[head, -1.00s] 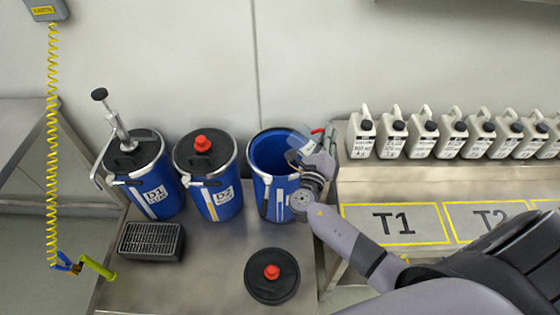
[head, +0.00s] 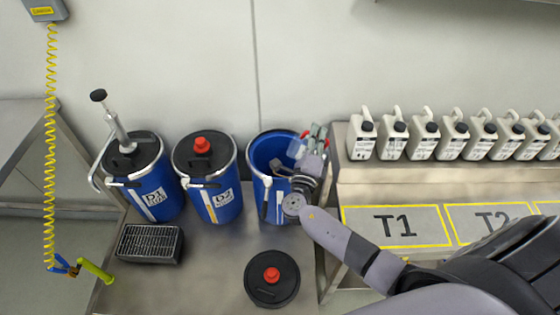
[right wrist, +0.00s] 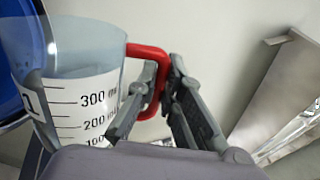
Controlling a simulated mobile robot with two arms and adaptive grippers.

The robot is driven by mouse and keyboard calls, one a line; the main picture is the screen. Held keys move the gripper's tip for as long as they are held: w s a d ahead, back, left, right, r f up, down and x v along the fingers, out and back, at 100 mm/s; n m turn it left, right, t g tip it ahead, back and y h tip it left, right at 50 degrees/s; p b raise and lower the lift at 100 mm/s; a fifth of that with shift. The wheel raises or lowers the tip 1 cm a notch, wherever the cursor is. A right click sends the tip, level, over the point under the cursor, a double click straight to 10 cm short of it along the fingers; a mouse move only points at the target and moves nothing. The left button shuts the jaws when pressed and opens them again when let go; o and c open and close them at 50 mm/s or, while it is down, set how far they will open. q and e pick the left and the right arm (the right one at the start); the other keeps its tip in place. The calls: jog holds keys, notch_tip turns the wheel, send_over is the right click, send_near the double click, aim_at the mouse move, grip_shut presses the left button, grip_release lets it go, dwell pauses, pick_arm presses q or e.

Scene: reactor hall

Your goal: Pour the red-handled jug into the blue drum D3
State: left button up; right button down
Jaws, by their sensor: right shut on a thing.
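The blue drum D3 (head: 262,162) stands open, third from the left; its label is not readable. The clear jug (head: 296,149) is at the drum's right rim, mostly hidden by my gripper in the head view. The right wrist view shows the jug's scale side (right wrist: 85,100) and its red handle (right wrist: 148,52). My right gripper (head: 316,143) is shut on the handle; its fingers (right wrist: 165,95) lie on either side of it. The drum's blue edge (right wrist: 12,60) is beside the jug there. I cannot tell the liquid level or any stream. My left gripper is out of view.
Drums D1 (head: 155,185) and D2 (head: 212,190) stand to the left, lidded; D1 carries a pump (head: 113,120). A loose black lid (head: 272,290) and a grated black tray (head: 150,243) lie in front. Several white canisters (head: 393,145) line the right shelf above mat T1 (head: 398,240).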

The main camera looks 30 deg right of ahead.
jog(key=shift+w+a+f+n, duration=0.1)
jog(key=shift+w+a+n, duration=0.2)
jog(key=shift+n, duration=0.4)
jog(key=shift+w+a+r+p, duration=0.15)
jog(key=shift+a+r+p, duration=0.1)
jog(key=shift+r+p, duration=0.05)
jog(key=shift+w+a+r+n+t+p, duration=0.3)
jog(key=shift+w+a+n+p, duration=0.25)
jog(key=shift+a+n+p, duration=0.25)
jog(key=shift+f, duration=0.1)
jog(key=shift+w+a+f+n+t+y+p, duration=0.2)
jog(key=shift+w+a+n+y+p, duration=0.1)
jog(key=shift+n, duration=0.35)
jog(key=shift+w+a+f+n+t+y+p, duration=0.1)
jog(key=shift+w+a+f+n+y+p, duration=0.15)
jog(key=shift+n, duration=0.4)
jog(key=shift+w+a+r+n+y+p, duration=0.15)
jog(key=shift+w+a+r+n+p, duration=0.1)
jog(key=shift+a+n+p, duration=0.25)
jog(key=shift+w+a+r+n+y+p, duration=0.1)
jog(key=shift+w+a+n+p, duration=0.15)
jog(key=shift+n+p, duration=0.3)
